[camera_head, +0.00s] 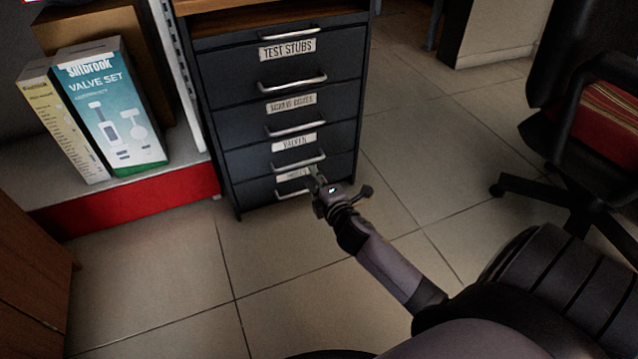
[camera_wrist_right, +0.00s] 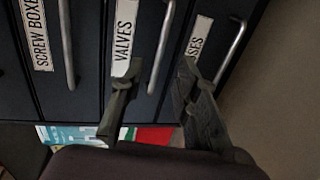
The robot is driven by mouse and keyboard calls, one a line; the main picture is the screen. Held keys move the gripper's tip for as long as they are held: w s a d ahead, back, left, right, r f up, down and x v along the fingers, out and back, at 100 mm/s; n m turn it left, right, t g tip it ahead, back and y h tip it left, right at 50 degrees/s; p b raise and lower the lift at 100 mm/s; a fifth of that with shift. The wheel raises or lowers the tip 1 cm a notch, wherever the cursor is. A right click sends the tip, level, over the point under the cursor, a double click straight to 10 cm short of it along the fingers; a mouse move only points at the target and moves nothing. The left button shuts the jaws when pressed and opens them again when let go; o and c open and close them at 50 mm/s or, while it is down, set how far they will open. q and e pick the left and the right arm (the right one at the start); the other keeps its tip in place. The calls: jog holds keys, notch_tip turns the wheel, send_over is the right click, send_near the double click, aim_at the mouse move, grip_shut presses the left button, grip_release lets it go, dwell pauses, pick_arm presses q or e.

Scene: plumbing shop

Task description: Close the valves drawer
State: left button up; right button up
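My right gripper (camera_head: 316,178) is in front of the cabinet's lower right part. In the right wrist view its two fingers (camera_wrist_right: 158,72) are apart, with the end of the valves handle appearing between them. I cannot tell if they touch it. My left gripper is out of view.
The test stubs drawer (camera_head: 325,62), screw boxes drawer (camera_head: 235,125) and a bottom drawer (camera_head: 255,190) share the cabinet. A red-edged shelf (camera_head: 130,197) with a valve set box (camera_head: 110,105) stands left. An office chair (camera_head: 575,150) is right. Tiled floor (camera_head: 200,280) is clear in front.

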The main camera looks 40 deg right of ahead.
jog(key=shift+v, duration=1.1)
